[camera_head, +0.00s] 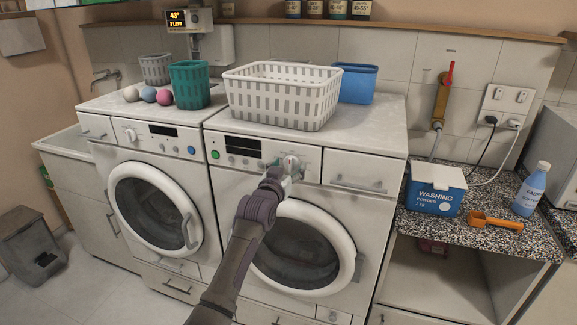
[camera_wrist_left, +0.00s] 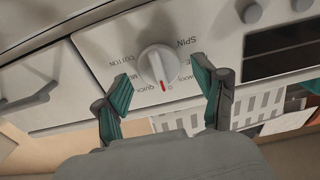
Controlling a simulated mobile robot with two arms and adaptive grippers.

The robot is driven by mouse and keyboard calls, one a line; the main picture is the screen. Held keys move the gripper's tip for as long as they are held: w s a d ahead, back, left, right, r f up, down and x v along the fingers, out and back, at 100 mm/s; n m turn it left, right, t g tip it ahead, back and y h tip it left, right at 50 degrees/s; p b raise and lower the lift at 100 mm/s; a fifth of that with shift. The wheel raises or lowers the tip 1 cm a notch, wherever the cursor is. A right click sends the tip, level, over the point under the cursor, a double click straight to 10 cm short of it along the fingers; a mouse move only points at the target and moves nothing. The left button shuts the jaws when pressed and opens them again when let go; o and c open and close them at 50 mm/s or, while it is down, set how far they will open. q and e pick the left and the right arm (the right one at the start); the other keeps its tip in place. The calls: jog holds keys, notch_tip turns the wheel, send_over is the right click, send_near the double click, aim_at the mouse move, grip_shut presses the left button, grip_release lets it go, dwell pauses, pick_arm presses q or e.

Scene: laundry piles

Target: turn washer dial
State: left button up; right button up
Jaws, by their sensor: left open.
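The white dial (camera_head: 291,164) is on the front panel of the right washer (camera_head: 383,125). In the left wrist view the dial (camera_wrist_left: 157,64) is round with a raised grip, and its red mark points at a "0" between QUICK and another label. SPIN and COTTON labels are also around it. My left gripper (camera_head: 280,174) is at the panel in front of the dial. In the wrist view this gripper (camera_wrist_left: 162,84) is open, with one teal-padded finger on each side of the dial. Gaps show between the fingers and the dial. My right gripper is in neither view.
A white basket (camera_head: 283,112) and a blue bin (camera_head: 357,83) stand on the right washer. The left washer (camera_head: 105,152) has its own dial (camera_head: 131,135). A washing powder box (camera_head: 435,188), orange scoop (camera_head: 496,221) and blue bottle (camera_head: 531,188) are on the counter at right.

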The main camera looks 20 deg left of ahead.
pick_arm(q)
jog(key=shift+w, duration=0.15)
jog(key=shift+c, duration=0.2)
jog(key=c, duration=1.1)
jog(key=shift+n, duration=0.3)
jog(key=n+p, duration=0.2)
jog(key=n, duration=0.2)
jog(key=n+p, duration=0.1)
jog(key=n, duration=0.5)
jog(key=shift+a+n, duration=0.15)
jog(key=shift+n, duration=0.25)
jog(key=n+p, duration=0.2)
jog(key=n, duration=0.4)
jog(key=shift+f, duration=0.15)
jog(key=n, duration=0.3)
jog(key=n+p, duration=0.1)
jog(key=n, duration=0.2)
jog(key=shift+f+n, duration=0.2)
jog(key=shift+n, duration=0.1)
